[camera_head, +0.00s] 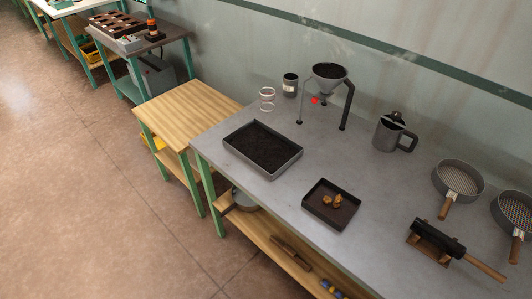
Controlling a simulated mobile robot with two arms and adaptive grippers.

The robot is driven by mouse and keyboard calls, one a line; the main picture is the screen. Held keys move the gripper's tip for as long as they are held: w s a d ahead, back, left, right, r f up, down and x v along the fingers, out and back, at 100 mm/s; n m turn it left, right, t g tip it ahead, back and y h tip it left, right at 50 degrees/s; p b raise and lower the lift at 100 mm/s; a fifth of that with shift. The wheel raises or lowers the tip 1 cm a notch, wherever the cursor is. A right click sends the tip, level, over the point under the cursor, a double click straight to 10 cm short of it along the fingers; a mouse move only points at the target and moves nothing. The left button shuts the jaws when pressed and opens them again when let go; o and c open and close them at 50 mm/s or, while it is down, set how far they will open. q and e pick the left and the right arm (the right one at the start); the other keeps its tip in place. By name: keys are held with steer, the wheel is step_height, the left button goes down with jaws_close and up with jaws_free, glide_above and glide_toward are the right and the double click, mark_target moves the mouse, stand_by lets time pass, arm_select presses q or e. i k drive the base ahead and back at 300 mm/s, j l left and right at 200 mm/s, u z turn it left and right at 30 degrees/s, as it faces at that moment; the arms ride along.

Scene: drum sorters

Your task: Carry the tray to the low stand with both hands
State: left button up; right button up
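A large grey rectangular tray (292,159) filled with dark grainy material sits flat on the grey bench, near its left end. A smaller dark tray (316,210) with a few orange-brown lumps (333,201) sits to its right, nearer the front edge. A low stand with a bare light wood top (190,105) and green legs adjoins the bench's left end; its top looks lower than the bench. Neither of my grippers shows in the head view.
Open floor (90,190) lies at left.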

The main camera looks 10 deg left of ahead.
mark_target(188, 109)
steer(key=i+j+z, duration=0.15)
steer(key=j, duration=0.3)
steer(key=j+z, duration=0.2)
steer(key=j, duration=0.25)
steer(key=i+j+z, duration=0.15)
steer(key=j, duration=0.3)
